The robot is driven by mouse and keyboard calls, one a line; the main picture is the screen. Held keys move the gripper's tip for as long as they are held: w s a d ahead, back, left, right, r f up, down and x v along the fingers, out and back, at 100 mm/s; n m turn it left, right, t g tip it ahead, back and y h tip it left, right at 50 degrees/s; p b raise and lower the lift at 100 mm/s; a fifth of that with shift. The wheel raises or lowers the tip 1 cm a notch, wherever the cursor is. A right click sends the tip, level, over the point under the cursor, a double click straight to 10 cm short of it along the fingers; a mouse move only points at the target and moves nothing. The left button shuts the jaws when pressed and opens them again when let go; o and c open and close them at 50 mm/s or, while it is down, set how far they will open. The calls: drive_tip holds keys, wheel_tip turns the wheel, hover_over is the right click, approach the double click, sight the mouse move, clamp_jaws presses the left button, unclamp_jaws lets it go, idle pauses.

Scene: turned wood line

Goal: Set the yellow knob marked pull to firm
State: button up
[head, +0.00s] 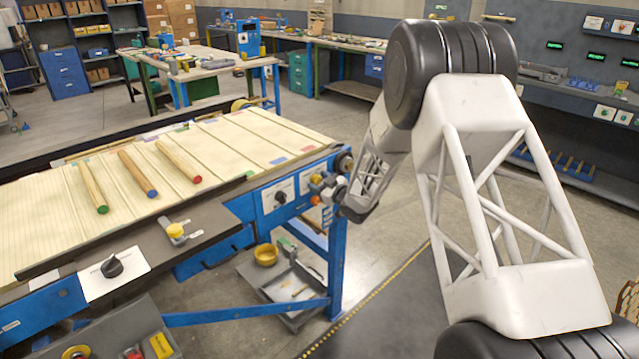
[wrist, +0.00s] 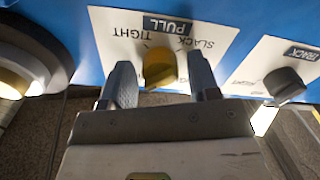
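The yellow knob (wrist: 158,68) sits on a white plate marked PULL (wrist: 168,25) on the blue panel in the wrist view. The words SLACK and TIGHT are printed by it; I see no word "firm". Which word the knob points to I cannot tell. My gripper (wrist: 161,78) is open, one finger on each side of the knob, with gaps showing between fingers and knob.
A black knob on a plate marked TRACK (wrist: 284,84) is close on the right in the wrist view. A round roller end (wrist: 28,60) stands close on the left. Three turned rods, one with a green end (head: 90,188), lie on the belt (head: 40,215).

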drive_tip(key=shift+o, duration=0.4)
drive_tip(key=shift+s+d, duration=0.1)
drive_tip(key=shift+s+d, duration=0.15)
drive_tip(key=v, duration=0.7)
drive_tip(key=shift+d+r, duration=0.1)
drive_tip(key=shift+r, duration=0.05)
